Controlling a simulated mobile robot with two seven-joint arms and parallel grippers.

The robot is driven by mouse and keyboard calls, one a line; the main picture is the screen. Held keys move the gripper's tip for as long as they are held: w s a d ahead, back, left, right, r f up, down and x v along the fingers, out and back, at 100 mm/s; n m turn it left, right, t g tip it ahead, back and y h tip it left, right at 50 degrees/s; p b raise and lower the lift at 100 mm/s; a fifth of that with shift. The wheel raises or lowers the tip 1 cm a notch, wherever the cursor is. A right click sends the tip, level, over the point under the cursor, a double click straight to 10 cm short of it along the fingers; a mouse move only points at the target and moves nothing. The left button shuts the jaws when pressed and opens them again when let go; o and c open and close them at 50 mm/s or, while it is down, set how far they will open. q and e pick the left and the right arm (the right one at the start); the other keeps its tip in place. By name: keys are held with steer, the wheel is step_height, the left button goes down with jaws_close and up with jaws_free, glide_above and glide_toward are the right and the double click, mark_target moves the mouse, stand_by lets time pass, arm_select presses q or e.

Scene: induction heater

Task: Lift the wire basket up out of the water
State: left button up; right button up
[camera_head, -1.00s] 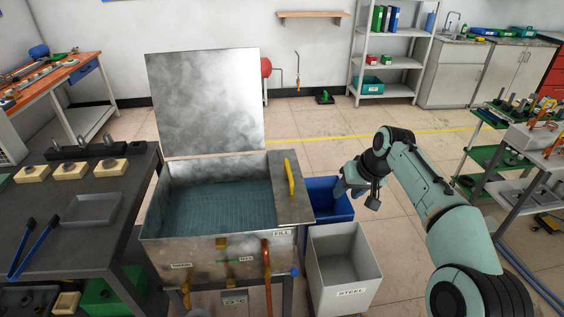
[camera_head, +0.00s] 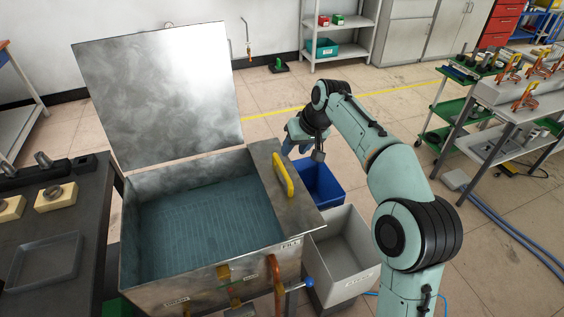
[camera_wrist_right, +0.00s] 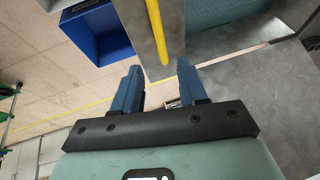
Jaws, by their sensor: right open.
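The wire basket (camera_head: 205,226) shows only as a faint grid under the blue-green water in the open metal tank (camera_head: 135,262). A yellow handle (camera_head: 283,174) stands on the steel plate at the tank's right side. I cannot tell whether it joins the basket. My right gripper (camera_head: 300,138) is just beyond the plate, above the blue bin, and holds nothing. In the right wrist view its blue fingers (camera_wrist_right: 158,75) are apart, with the yellow handle (camera_wrist_right: 158,28) ahead, between their lines and not touched. My left gripper is out of view.
The tank's raised lid (camera_head: 160,95) stands at the back. A blue bin (camera_head: 325,190) and a grey bin (camera_head: 345,260) stand right of the tank. A dark bench (camera_head: 75,285) is at left, and a tool cart (camera_head: 490,125) at right.

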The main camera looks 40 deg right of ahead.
mark_target(282, 166)
steer(key=b+x, duration=0.1)
steer(key=x, duration=0.8)
steer(key=shift+w+f, duration=0.2)
steer(key=shift+f, duration=0.1)
jaws_close()
